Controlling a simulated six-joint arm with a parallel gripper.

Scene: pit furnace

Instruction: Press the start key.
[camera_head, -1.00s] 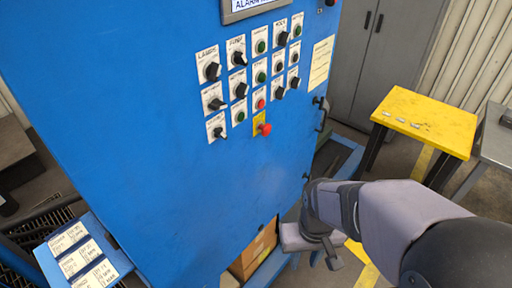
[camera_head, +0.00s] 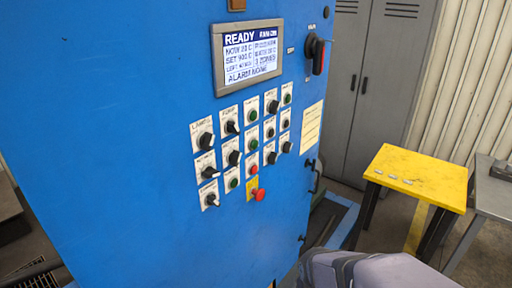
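The blue control cabinet (camera_head: 120,130) fills the left and middle of the view. Its front carries rows of black selector knobs, such as one at the upper left (camera_head: 205,139), and several green push buttons, such as one in the middle column (camera_head: 252,115). A red button (camera_head: 253,170) sits below the green ones, and a red mushroom button (camera_head: 258,195) on a yellow plate is lowest. The labels are too small to tell which is the start key. The display (camera_head: 250,57) reads READY. My gripper is out of view; only my arm shows at the bottom right.
A main switch with a red-edged handle (camera_head: 317,54) is at the cabinet's upper right. A yellow table (camera_head: 425,185) with small pieces on it stands right, beside a grey table (camera_head: 494,190). Grey lockers (camera_head: 378,80) stand behind. Space before the panel looks clear.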

